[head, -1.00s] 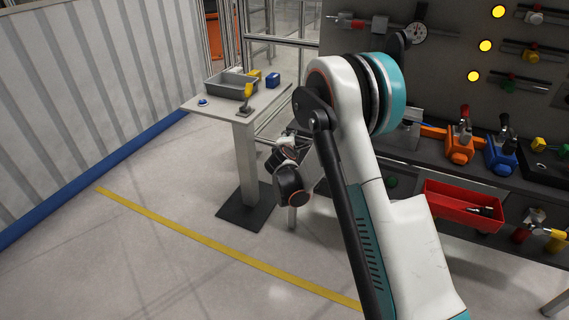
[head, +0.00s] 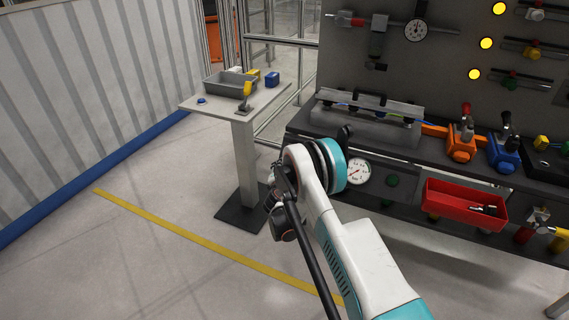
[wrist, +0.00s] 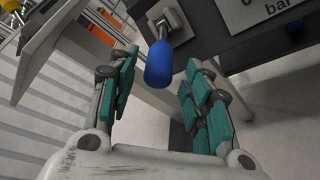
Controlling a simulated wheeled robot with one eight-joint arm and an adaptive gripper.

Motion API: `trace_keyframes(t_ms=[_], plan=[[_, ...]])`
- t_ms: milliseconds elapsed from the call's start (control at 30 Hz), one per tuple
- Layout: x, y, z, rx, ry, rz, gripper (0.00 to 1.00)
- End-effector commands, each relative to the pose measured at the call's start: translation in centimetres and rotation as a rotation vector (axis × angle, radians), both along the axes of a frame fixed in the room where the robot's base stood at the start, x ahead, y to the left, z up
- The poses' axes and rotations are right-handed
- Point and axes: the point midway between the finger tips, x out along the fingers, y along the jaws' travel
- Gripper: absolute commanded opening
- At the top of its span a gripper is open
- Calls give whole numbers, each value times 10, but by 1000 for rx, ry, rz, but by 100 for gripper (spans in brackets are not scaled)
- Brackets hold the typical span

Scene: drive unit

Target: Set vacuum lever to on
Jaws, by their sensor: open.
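In the wrist view a lever with a blue rounded handle (wrist: 158,65) hangs from a pale square mount (wrist: 170,22) on a dark bench face. I cannot read any label that names it as the vacuum lever. My gripper (wrist: 160,72) is open, with its teal-padded fingers on either side of the handle's line. I cannot tell how deep the handle lies between them, and no contact is visible. In the head view this lever is not seen and my fingers are hidden by my arm.
A gauge marked "bar" (wrist: 268,8) is beside the lever; the head view shows a bench gauge (head: 357,172). A side table (head: 215,101) stands left. The floor is clear.

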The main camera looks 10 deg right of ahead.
Motion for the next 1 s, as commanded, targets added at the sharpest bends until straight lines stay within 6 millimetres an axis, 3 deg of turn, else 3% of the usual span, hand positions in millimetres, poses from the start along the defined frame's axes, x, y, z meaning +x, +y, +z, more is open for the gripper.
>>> trace_keyframes(t_ms=[200, 400, 600, 900, 1000], plan=[[41, -13, -13, 0, 0, -1, 45], [70, -22, -19, 1, 0, -2, 45], [83, -25, -21, 0, 0, 0, 45], [85, -26, -20, 1, 0, 0, 45], [84, -26, -20, 1, 0, 0, 25]])
